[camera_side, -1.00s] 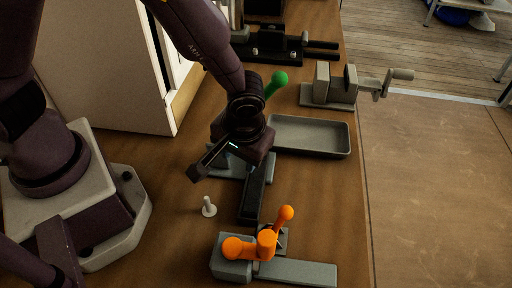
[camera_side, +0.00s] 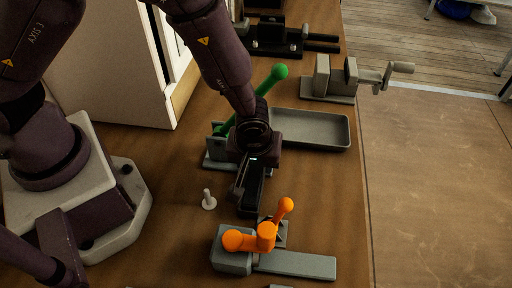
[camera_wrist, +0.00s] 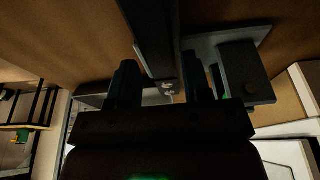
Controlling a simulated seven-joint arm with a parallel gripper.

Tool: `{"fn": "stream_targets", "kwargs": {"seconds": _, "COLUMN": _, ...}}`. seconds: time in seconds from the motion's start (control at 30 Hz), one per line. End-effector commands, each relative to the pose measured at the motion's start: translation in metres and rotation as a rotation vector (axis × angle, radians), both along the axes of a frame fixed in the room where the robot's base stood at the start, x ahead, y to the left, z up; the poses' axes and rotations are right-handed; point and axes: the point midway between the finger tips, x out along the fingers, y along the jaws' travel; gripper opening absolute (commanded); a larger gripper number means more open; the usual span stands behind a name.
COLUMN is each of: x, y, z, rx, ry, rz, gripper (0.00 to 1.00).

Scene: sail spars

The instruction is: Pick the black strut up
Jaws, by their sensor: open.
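The black strut (camera_side: 250,198) is a dark straight bar lying on the wooden bench between the green-handled clamp and the orange-handled clamp. Its upper part is hidden under my gripper (camera_side: 247,182) in the side view. In the wrist view the strut (camera_wrist: 152,30) runs from the top edge down toward the gap between the fingers of my gripper (camera_wrist: 161,85). The jaws are open, with a finger on either side of the strut's line. I cannot tell whether the fingers reach down around it.
The green-handled clamp (camera_side: 278,73) stands close behind my gripper. The orange-handled clamp (camera_side: 265,238) is in front. A small white peg (camera_side: 208,201) is left of the strut. A grey tray (camera_side: 342,134) and a vise (camera_side: 338,84) are at the right.

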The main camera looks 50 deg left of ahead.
Motion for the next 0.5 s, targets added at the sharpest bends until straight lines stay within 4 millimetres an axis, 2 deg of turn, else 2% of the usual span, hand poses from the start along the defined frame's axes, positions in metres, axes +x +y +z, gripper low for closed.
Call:
{"fn": "stream_targets", "kwargs": {"seconds": 0.07, "x": 0.0, "y": 0.001, "z": -0.011, "rx": 0.002, "ry": 0.002, "rz": 0.001, "gripper": 0.42}}
{"fn": "stream_targets", "kwargs": {"seconds": 0.1, "x": 0.0, "y": 0.001, "z": -0.009, "rx": 0.0, "ry": 0.0, "rz": 0.001, "gripper": 0.33}}
{"fn": "stream_targets", "kwargs": {"seconds": 0.2, "x": 0.0, "y": 0.0, "z": -0.008, "rx": 0.0, "ry": 0.0, "rz": 0.0, "gripper": 0.14}}
{"fn": "stream_targets", "kwargs": {"seconds": 0.5, "x": 0.001, "y": 0.0, "z": 0.0, "rx": -0.001, "ry": -0.003, "rz": -0.001, "gripper": 0.11}}
